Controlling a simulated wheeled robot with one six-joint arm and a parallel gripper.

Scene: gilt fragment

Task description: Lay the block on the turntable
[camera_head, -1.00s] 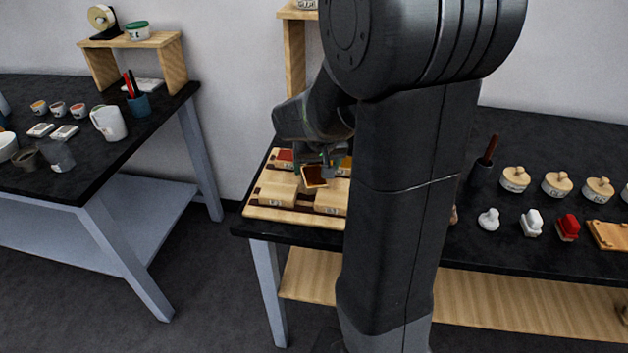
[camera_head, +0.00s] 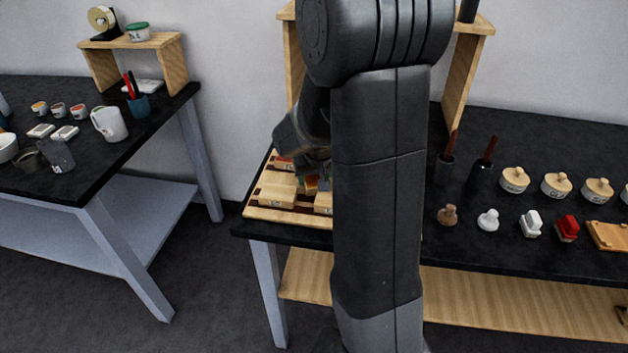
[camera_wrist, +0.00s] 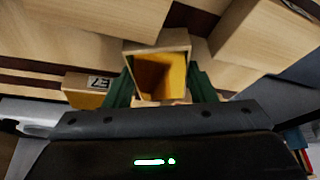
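My gripper (camera_wrist: 160,88) has its two green fingers against both sides of a small light-wood block (camera_wrist: 157,49) with a yellow-orange hollow or inner face turned toward the wrist camera. In the head view my gripper (camera_head: 314,172) is partly hidden by my arm, with the block's orange face (camera_head: 311,184) just below it, over the wooden tray. Whether the block is clear of the tray or touching it, I cannot tell. I cannot make out a turntable in either view.
The wooden tray (camera_head: 262,213) holds several pale blocks; one with a printed label (camera_wrist: 90,92) lies close to my left finger. Stamps, lidded pots (camera_head: 515,180) and a small wooden board (camera_head: 608,236) stand to the right. A second table (camera_head: 90,180) is at left.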

